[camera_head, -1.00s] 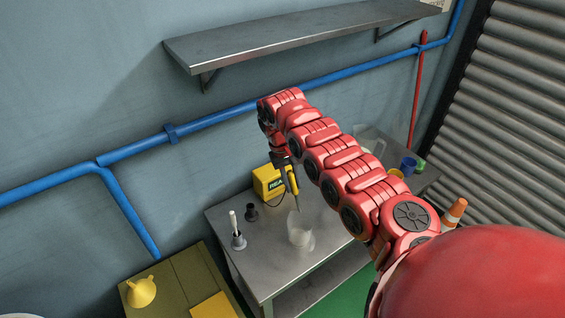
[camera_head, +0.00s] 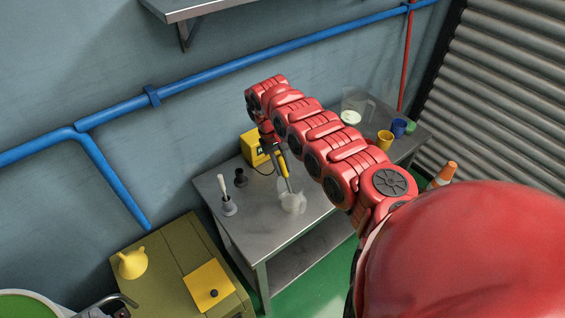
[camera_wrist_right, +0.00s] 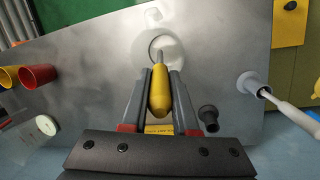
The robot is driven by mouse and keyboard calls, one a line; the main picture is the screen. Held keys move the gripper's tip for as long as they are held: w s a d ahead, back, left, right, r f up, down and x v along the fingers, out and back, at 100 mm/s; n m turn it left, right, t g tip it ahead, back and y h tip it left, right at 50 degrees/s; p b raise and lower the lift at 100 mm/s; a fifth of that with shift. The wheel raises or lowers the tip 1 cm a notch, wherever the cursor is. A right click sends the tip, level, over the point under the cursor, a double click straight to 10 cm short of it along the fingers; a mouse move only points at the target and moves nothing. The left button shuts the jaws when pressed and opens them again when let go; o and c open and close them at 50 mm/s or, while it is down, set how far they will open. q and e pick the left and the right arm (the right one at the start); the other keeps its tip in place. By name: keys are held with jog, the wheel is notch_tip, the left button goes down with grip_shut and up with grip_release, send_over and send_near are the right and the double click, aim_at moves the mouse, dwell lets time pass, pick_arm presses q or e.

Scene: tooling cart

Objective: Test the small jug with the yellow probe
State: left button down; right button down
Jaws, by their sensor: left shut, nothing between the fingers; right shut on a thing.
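My right gripper (camera_head: 272,148) is shut on the yellow probe (camera_head: 283,167), which points down with its thin metal tip lowest. The probe also shows between the fingers in the wrist view (camera_wrist_right: 160,94). The small clear jug (camera_head: 293,203) stands on the metal cart top below the probe. In the wrist view the tip lies over the mouth of the jug (camera_wrist_right: 174,47); how deep it reaches I cannot tell. The yellow meter box (camera_head: 252,146) stands behind the probe, partly hidden by my arm. My left gripper is not in view.
On the cart (camera_head: 259,231), a grey holder with a white rod (camera_head: 228,207) and a small black holder (camera_head: 241,180) stand left of the jug. A yellow funnel (camera_head: 132,264) is on the olive surface.

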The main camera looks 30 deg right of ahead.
jog(key=shift+f+b, duration=1.25)
jog(key=shift+f, duration=1.3)
dwell(0.6)
notch_tip(320, 180, up, 9)
jog(key=p, duration=0.7)
jog(key=shift+r, duration=0.1)
jog(key=shift+r+p, duration=1.75)
jog(key=shift+r, duration=0.95)
jog(key=shift+r+p, duration=1.2)
jog(key=shift+r, duration=0.75)
